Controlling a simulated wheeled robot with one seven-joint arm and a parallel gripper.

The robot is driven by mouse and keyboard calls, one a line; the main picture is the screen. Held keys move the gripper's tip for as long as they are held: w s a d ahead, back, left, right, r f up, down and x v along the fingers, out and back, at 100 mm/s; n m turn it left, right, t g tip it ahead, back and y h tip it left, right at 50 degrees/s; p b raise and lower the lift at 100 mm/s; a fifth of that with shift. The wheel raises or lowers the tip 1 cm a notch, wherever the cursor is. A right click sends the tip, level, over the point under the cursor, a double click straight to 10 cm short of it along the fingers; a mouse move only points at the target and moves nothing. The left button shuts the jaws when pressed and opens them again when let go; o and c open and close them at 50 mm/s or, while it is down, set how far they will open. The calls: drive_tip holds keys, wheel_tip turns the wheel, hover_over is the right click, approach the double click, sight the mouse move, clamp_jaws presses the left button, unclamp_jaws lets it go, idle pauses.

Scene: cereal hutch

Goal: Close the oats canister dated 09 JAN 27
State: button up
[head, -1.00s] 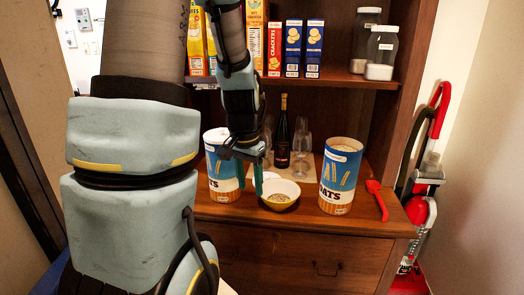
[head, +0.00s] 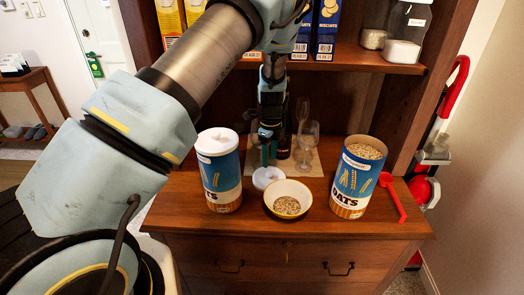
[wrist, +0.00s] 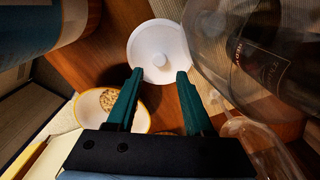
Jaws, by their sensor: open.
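An open oats canister (head: 350,185), blue with an orange base, stands right of the bowl with oats visible at its top. A second oats canister (head: 221,180) stands on the left with a white lid (head: 217,141) on it. The date labels are too small to read. My gripper (head: 267,158) is open and empty, pointing down near the loose lid.
A bowl of oats (head: 288,198) sits between the canisters. A dark bottle (head: 284,142) and wine glasses (head: 308,145) stand close behind my gripper. A red scoop (head: 393,197) lies at the right. Boxes and jars (head: 403,35) fill the shelf above.

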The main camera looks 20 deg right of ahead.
sight(270, 174)
drive_tip(key=shift+f+b, duration=0.85)
drive_tip(key=shift+f, duration=1.2)
drive_tip(key=shift+f, duration=0.2)
drive_tip(key=shift+f+b, duration=1.25)
drive_tip(key=shift+f, duration=0.05)
drive_tip(key=shift+r, duration=0.1)
drive_tip(key=shift+r, duration=0.1)
clamp_jaws()
drive_tip(key=shift+r, duration=0.1)
